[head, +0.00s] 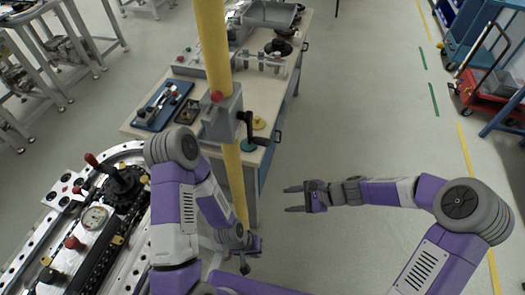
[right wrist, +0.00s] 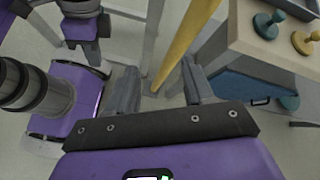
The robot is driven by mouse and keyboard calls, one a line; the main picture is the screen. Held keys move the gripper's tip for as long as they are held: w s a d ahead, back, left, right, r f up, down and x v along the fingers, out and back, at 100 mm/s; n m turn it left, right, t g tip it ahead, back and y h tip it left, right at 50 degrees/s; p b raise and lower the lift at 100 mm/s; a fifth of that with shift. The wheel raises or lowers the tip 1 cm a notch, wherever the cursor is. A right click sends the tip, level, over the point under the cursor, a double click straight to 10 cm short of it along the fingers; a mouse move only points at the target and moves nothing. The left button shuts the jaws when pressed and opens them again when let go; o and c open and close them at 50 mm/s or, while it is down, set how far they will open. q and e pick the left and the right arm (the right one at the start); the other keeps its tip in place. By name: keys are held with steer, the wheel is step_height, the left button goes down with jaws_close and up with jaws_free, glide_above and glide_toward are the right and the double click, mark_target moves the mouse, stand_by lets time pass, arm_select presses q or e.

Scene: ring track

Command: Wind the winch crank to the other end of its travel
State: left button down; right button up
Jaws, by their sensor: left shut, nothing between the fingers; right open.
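The winch is a grey box (head: 222,118) with a red knob, fixed on a yellow post (head: 214,50). Its black crank (head: 250,130) is on the box's right side, with the arm hanging down and the grip pointing right. My right gripper (head: 290,198) is open and empty, below and to the right of the crank and apart from it. Its open fingers also show in the right wrist view (right wrist: 160,88), with the post beyond them; the crank is not visible there. My left gripper (head: 245,264) is shut and empty, low beside the foot of the post.
A workbench (head: 285,100) with a blue tray (head: 160,107) and small knobs stands behind the post. A control console (head: 95,220) with a joystick and gauge is at lower left. A red cart (head: 485,90) is at far right. The floor right of the bench is clear.

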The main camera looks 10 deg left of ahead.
mark_target(270, 143)
steer(key=w+a+r+m+t+y+b, duration=0.1)
steer(key=w+a+r+y+b, duration=0.2)
steer(key=r, duration=0.6)
steer(key=w+a+r+m+y+b, duration=0.15)
steer(key=w+r+y, duration=0.25)
steer(key=r, duration=0.4)
steer(key=a, duration=0.6)
steer(key=shift+s+r, duration=0.1)
steer(key=shift+r, duration=0.15)
steer(key=shift+a, duration=0.65)
arm_select(q)
step_height(270, 143, down, 6)
steer(key=shift+w+r, duration=0.1)
arm_select(e)
jaws_close()
